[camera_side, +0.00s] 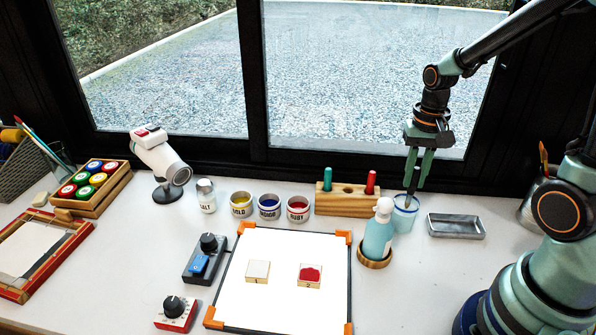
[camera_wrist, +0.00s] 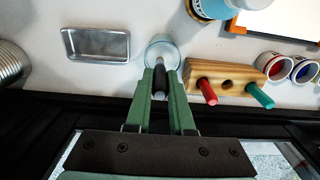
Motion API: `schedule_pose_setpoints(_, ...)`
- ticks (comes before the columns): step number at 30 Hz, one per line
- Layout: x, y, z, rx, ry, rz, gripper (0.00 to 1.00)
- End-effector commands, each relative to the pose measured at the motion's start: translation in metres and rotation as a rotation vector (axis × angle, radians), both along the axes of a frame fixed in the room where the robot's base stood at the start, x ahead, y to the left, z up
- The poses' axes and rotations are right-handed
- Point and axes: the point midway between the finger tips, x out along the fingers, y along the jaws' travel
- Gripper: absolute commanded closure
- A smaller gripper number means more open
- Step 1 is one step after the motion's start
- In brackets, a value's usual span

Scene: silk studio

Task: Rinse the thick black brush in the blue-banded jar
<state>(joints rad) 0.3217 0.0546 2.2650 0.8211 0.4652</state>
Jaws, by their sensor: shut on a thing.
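My gripper (camera_side: 419,170) is shut on the thick black brush (camera_side: 412,184), which hangs close to upright. It also shows in the wrist view (camera_wrist: 160,78) between the green fingers. The blue-banded jar (camera_side: 403,217) is a clear cup right below my gripper, behind the soap bottle. The jar also shows in the wrist view (camera_wrist: 154,48). The brush's lower end reaches into the jar's mouth. I cannot tell how deep its tip is or whether it touches the wall.
The wooden brush block (camera_side: 340,203) holds a green and a red brush; its middle hole is empty. The pump bottle (camera_side: 378,232) stands close in front of the jar. A metal tray (camera_side: 455,226) lies to the right. Paint pots (camera_side: 269,207) stand left. The dark window frame runs behind.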

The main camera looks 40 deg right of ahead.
Motion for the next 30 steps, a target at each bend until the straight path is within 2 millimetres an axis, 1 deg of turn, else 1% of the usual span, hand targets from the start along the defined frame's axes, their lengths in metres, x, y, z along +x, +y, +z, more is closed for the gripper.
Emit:
schedule_pose_setpoints(18, 0.001, 0.004, 0.041, -0.001, -0.002, 0.001, 1.00)
schedule_pose_setpoints(23, 0.001, 0.005, 0.046, 0.000, 0.000, 0.001, 1.00)
schedule_pose_setpoints(30, 0.001, 0.005, 0.046, 0.000, 0.000, 0.000, 1.00)
